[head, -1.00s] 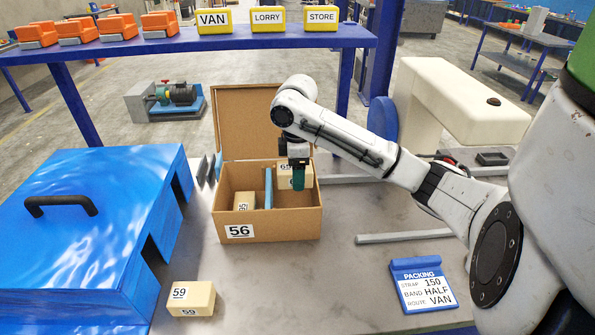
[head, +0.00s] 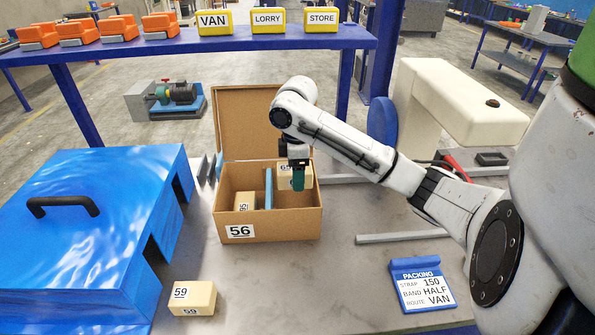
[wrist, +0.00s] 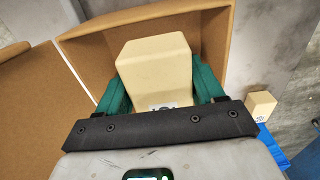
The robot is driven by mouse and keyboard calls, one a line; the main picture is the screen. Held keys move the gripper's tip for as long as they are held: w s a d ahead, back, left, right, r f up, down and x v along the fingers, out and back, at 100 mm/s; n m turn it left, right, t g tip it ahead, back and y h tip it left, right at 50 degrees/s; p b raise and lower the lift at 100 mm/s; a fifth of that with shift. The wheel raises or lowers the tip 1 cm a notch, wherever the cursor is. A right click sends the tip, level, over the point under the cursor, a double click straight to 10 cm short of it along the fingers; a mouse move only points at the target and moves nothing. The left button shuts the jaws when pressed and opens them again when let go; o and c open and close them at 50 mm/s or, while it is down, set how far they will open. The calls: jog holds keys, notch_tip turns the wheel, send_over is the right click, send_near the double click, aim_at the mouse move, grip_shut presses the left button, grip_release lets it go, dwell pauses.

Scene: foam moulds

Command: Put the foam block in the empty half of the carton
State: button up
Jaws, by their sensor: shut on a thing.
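The brown carton (head: 285,227), marked 56, stands open on the bench with its lid raised at the back. A blue divider (head: 268,188) splits it into two halves. A cream foam block (head: 242,201) sits in the left half. My gripper (head: 298,180), with green fingers, is over the right half, pointing down. It is shut on another cream foam block (wrist: 155,70), which also shows behind the fingers in the head view (head: 284,171). I cannot tell whether the held block touches the carton floor.
A loose foam block (head: 192,298) marked 59 lies at the front left, beside a blue housing (head: 90,230) with a black handle. A packing sign (head: 422,285) reads strap 150, band half, route van. A grey bar (head: 402,236) lies right of the carton.

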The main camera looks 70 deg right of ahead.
jog(key=shift+f, duration=0.15)
jog(key=shift+f+b, duration=0.55)
jog(key=shift+f, duration=0.2)
jog(key=shift+f, duration=0.1)
dwell(0.7)
jog(key=shift+f, duration=0.5)
jog(key=shift+f, duration=0.2)
dwell(0.5)
jog(key=shift+f+b, duration=0.3)
jog(key=shift+f, duration=0.05)
jog(key=shift+f+b, duration=1.25)
jog(key=shift+f, duration=0.75)
jog(key=shift+f, duration=0.35)
